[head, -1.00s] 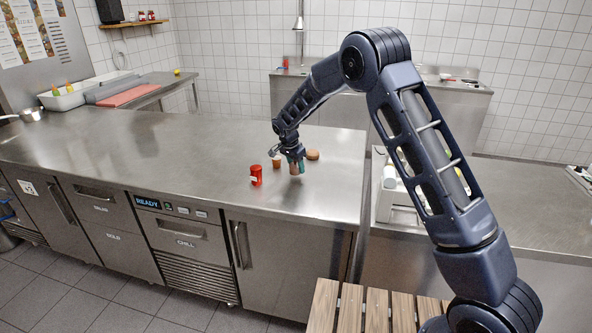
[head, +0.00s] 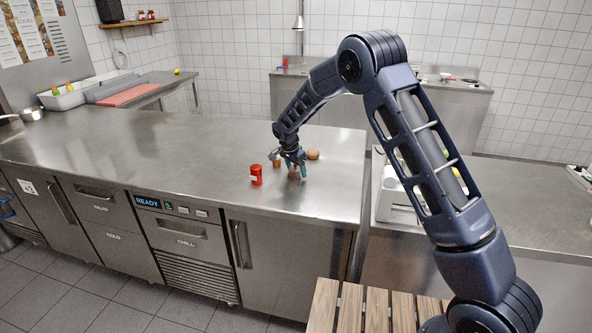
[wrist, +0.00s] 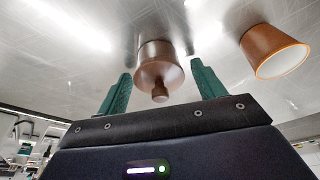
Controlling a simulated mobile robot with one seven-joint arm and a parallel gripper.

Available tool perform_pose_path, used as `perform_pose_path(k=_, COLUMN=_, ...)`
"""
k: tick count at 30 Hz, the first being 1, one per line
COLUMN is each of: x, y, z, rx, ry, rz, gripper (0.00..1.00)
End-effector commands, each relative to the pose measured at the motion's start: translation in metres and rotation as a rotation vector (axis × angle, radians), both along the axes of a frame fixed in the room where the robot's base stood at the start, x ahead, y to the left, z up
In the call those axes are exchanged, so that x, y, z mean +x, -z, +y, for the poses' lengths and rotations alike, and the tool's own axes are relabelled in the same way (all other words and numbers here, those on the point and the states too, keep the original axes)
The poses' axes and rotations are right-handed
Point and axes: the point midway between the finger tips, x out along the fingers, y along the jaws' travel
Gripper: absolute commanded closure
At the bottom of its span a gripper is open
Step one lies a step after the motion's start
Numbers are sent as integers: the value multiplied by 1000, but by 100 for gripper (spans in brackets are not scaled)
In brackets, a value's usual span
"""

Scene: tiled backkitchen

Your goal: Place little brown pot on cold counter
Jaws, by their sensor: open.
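The little brown pot (head: 293,175) stands on the steel counter (head: 170,150), whose front has drawers marked COLD and CHILL. My gripper (head: 296,171) is low over the counter around the pot. In the wrist view the pot (wrist: 158,66), with a knob towards the camera, sits between the two green fingers of my gripper (wrist: 160,88). The fingers are apart, with a visible gap on each side of the pot. Its base contact with the counter is partly hidden by the fingers in the head view.
A red can (head: 256,175) stands to the left of my gripper. A small brown cup (head: 276,162) is close behind it; it shows right of the pot in the wrist view (wrist: 274,54). A round brown thing (head: 313,154) lies behind right. The counter's left half is largely clear.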

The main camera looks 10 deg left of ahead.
Motion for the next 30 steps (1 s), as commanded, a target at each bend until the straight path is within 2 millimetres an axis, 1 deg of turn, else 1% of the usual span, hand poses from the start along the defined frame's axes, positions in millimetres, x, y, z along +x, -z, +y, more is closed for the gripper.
perform_pose_path(k=5, x=-4, y=-20, z=4, rx=3, ry=-2, rz=-3, gripper=31)
perform_pose_path(k=15, x=-19, y=-83, z=13, rx=4, ry=-1, rz=-2, gripper=31)
perform_pose_path(k=18, x=-23, y=-97, z=15, rx=2, ry=-2, rz=-1, gripper=31)
perform_pose_path(k=21, x=-25, y=-107, z=16, rx=2, ry=-1, rz=-1, gripper=31)
perform_pose_path(k=24, x=-27, y=-113, z=16, rx=1, ry=0, rz=0, gripper=31)
perform_pose_path(k=30, x=-27, y=-117, z=17, rx=1, ry=0, rz=0, gripper=31)
